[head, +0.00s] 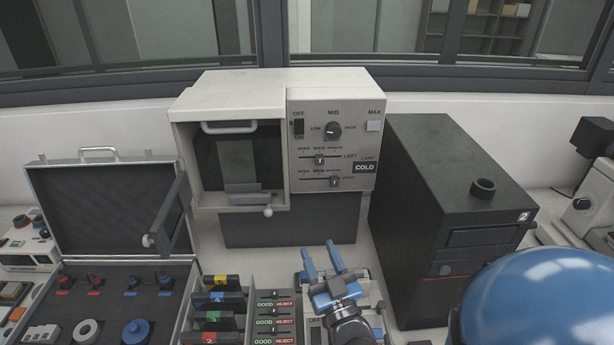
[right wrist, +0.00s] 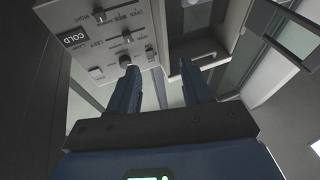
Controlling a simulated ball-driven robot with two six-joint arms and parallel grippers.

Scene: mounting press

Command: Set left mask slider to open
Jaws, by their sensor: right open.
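The left mask slider (head: 320,159) is a small grey knob on the upper slot of the cream press's control panel (head: 358,148). It sits near the middle label, right of OPEN. In the right wrist view the knob (right wrist: 127,38) shows on the tilted panel. The right mask slider (head: 335,182) is on the lower slot, further right. My right gripper (head: 319,247), with blue fingers, is open and empty, below and in front of the panel, apart from it. It also shows in the right wrist view (right wrist: 158,70). My left gripper is out of view.
The mode dial (head: 333,129) and ON/OFF switch (head: 298,127) are above the sliders. The press window and handle (head: 229,127) are left of the panel. A black cabinet (head: 440,190) stands close on the right. An open case (head: 105,210) and slide trays (head: 273,320) lie below.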

